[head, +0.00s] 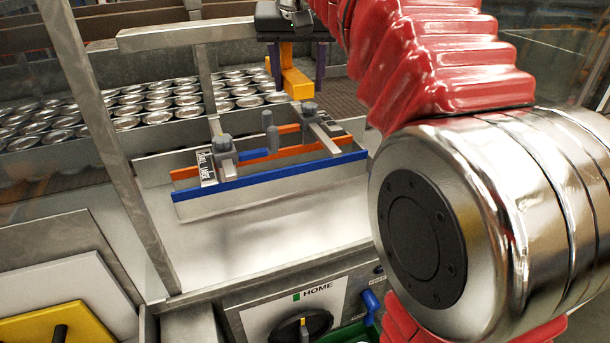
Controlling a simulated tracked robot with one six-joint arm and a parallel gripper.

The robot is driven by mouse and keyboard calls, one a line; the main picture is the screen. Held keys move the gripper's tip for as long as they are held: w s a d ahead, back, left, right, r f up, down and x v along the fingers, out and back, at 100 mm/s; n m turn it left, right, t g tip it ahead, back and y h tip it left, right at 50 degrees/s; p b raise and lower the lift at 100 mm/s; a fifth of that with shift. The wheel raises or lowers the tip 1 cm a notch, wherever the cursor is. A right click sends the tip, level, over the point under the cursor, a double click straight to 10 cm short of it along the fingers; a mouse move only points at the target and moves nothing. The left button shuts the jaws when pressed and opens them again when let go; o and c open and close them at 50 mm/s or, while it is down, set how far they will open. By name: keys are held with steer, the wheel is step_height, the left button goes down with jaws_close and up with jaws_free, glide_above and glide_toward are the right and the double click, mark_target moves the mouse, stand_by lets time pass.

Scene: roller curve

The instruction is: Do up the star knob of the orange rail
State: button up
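The orange rail (185,173) runs across the guide channel, just behind and roughly parallel to the blue rail (270,175). A grey knob-like clamp (224,146) sits over the rails at the left, and a similar one (309,109) at the right. A grey upright piece (268,120) stands between them. I cannot tell which of these is the orange rail's star knob, or how tight any is. My red-sleeved arm fills the right side and leaves the picture at the top. I do not make out my gripper.
Many cans (130,110) stand on the conveyor behind the rails. A metal post (95,130) and crossbar (185,35) frame the left and top. A HOME panel (300,300) with a dark dial is in front. The pale surface before the blue rail is clear.

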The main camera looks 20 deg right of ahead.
steer(key=s+a+f+n+y, duration=0.1)
steer(key=s+a+f, duration=0.4)
steer(key=s+f, duration=0.6)
steer(key=s+n, duration=0.1)
steer(key=s, duration=0.3)
steer(key=shift+s+f+n+t, duration=0.3)
steer(key=shift+f+n+t, duration=0.05)
steer(key=shift+n+t, duration=0.05)
steer(key=s+a+f+n, duration=0.1)
steer(key=s+a+f, duration=0.1)
steer(key=s+f, duration=0.8)
step_height(320, 180, down, 2)
steer(key=shift+f+n+y, duration=0.15)
steer(key=shift+n+y, duration=0.15)
steer(key=shift+y, duration=0.1)
steer(key=shift+s, duration=0.1)
steer(key=shift+c, duration=0.2)
